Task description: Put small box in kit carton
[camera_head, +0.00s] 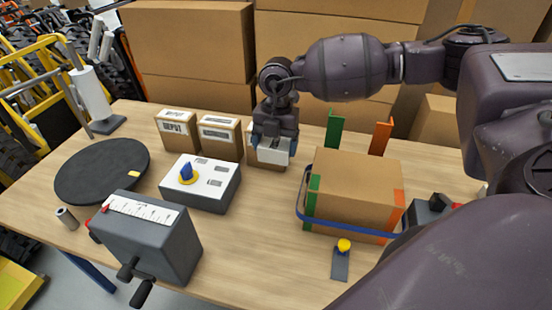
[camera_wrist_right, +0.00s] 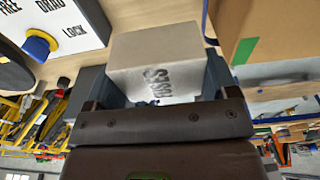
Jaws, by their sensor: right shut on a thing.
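My right gripper (camera_head: 273,145) points down and is shut on a small brown box (camera_head: 262,164) with a white label on top. The right wrist view shows this box (camera_wrist_right: 153,50) between the fingers of the gripper (camera_wrist_right: 160,98), with dark print on one face. I cannot tell whether it touches the table. Two similar labelled boxes stand to its left, one beside it (camera_head: 220,143) and one farther left (camera_head: 175,136). A larger brown carton (camera_head: 358,178), likely the kit carton, stands to the right; its top looks closed. My left gripper is not in view.
A blue strap (camera_head: 350,230) runs round the carton's lower part. Green (camera_head: 334,130) and orange (camera_head: 380,138) uprights stand behind it. A white-topped control box (camera_head: 215,180), a grey crank box (camera_head: 160,240) and a black disc (camera_head: 95,170) occupy the left.

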